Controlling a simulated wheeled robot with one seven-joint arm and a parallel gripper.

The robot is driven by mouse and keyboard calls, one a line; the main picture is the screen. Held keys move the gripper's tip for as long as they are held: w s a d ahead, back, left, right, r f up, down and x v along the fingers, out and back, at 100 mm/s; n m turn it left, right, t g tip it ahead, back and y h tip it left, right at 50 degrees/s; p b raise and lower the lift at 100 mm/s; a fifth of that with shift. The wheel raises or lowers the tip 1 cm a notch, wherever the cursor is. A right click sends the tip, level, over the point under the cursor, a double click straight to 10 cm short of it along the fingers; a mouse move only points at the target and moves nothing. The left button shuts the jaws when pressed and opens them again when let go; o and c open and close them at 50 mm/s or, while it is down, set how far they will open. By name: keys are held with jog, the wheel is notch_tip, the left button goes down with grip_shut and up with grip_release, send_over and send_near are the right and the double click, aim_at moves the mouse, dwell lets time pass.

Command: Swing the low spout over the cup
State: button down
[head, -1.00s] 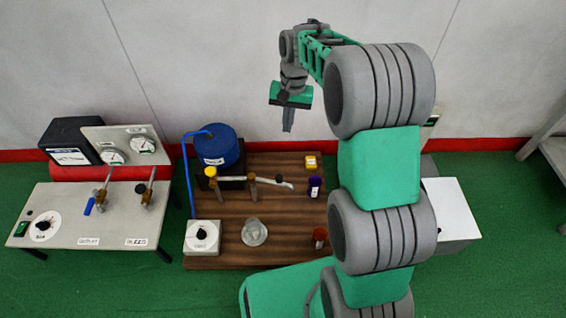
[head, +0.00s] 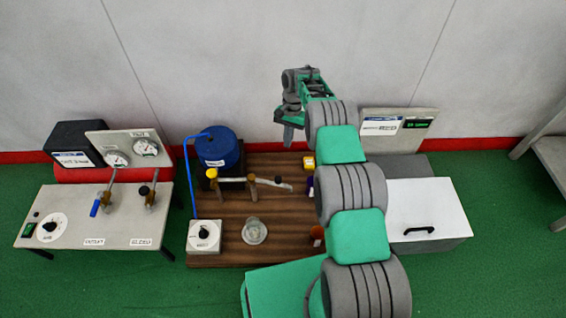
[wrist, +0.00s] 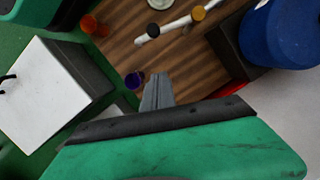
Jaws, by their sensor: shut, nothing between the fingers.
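The low spout (head: 272,183) is a pale tube with brown fittings on the wooden board (head: 215,258); its free end points right. It also shows in the wrist view (wrist: 174,27). The cup (head: 254,230) is a clear round vessel on the board, in front of the spout and apart from it; only its edge shows at the top of the wrist view (wrist: 159,3). My gripper (head: 288,138) is shut and empty, above and behind the spout's free end, touching nothing. Its fingers show in the wrist view (wrist: 157,90).
A blue tank (head: 220,150) stands behind the spout, with a blue hose. A white dial box (head: 203,236) is left of the cup. A yellow block (head: 309,162), a purple bottle (wrist: 135,79) and an orange-brown jar (head: 317,234) stand at the right. A white-lidded box (head: 430,200) is further right.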

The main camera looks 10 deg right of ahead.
aim_at(280, 177)
jog(key=s+a+f+b, duration=0.2)
jog(key=s+f, duration=0.3)
jog(key=f, duration=0.4)
jog(key=shift+s+a+f, duration=0.15)
jog(key=shift+a+f, duration=0.2)
jog(key=shift+a, duration=0.5)
jog(key=shift+r, duration=0.1)
jog(key=shift+s+a+r+m+p, duration=0.1)
jog(key=shift+s+a+m+p, duration=0.05)
jog(key=shift+s+m+p, duration=0.4)
jog(key=shift+s+a+r+m+p, duration=0.1)
jog(key=shift+s+a+m+p, duration=0.05)
jog(key=shift+s+m+p, duration=0.35)
jog(key=s+a+m+t+y+p, duration=0.1)
jog(key=s+a+m+t+p, duration=0.2)
jog(key=a+m, duration=0.7)
jog(key=shift+s+a+f+m+p, duration=0.3)
jog(key=shift+s+m+p, duration=0.7)
jog(key=shift+s, duration=1.4)
jog(key=shift+a+r, duration=0.1)
jog(key=shift+a, duration=0.15)
